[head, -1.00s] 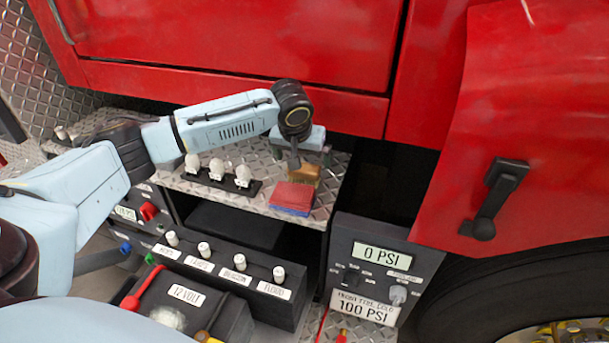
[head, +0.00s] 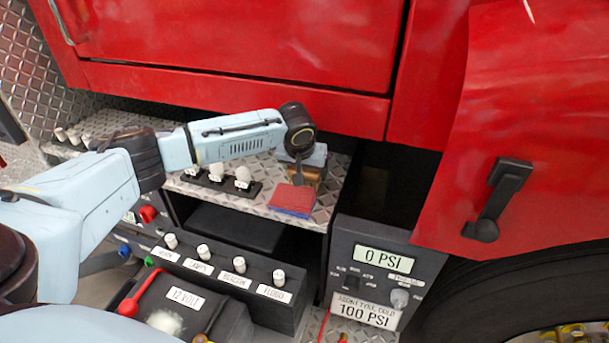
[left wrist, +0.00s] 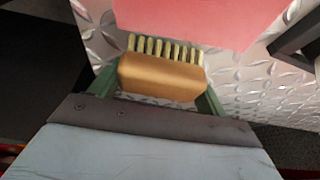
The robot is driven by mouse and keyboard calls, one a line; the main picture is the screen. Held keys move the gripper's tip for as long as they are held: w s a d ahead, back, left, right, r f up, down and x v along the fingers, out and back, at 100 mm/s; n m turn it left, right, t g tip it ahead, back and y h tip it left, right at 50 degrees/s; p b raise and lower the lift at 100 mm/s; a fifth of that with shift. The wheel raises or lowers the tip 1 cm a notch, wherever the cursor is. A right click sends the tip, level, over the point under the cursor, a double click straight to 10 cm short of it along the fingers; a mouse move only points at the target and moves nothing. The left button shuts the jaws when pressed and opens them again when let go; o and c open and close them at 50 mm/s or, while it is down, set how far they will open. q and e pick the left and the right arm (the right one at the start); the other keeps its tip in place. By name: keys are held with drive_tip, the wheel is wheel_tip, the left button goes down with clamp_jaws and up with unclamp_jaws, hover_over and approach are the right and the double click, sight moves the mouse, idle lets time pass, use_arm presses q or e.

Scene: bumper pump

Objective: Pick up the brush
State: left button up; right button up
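The brush (left wrist: 160,76), a tan wooden block with a row of pale yellow bristles, is in the left wrist view, lying on the diamond-plate shelf. In the head view only a bit of the brush (head: 313,173) shows beneath my left wrist. My left gripper (left wrist: 158,84) has one green finger on each side of the brush. The fingers are spread about as wide as the block, and a narrow gap seems to show at the left finger. Firm contact cannot be made out. My right gripper is in neither view.
A red and blue sponge-like block (head: 292,199) lies just in front of the brush. White-capped switches (head: 216,171) stand to the left on the shelf (head: 262,208). The red truck body (head: 240,95) rises behind. A gauge box (head: 384,262) stands lower right.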

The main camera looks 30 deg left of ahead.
use_arm(q)
drive_tip(key=c, duration=0.3)
drive_tip(key=shift+r, duration=0.15)
drive_tip(key=shift+c, duration=0.2)
drive_tip(key=shift+r, duration=0.6)
wheel_tip(320, 180, up, 6)
drive_tip(key=shift+r+p, duration=0.1)
drive_tip(key=shift+p, duration=0.5)
drive_tip(key=s+d, duration=0.2)
drive_tip(key=s, duration=0.6)
drive_tip(key=s+d, duration=0.3)
drive_tip(key=s, duration=0.6)
drive_tip(key=shift+f+p, duration=0.3)
drive_tip(key=shift+p, duration=0.15)
drive_tip(key=shift+s, duration=0.1)
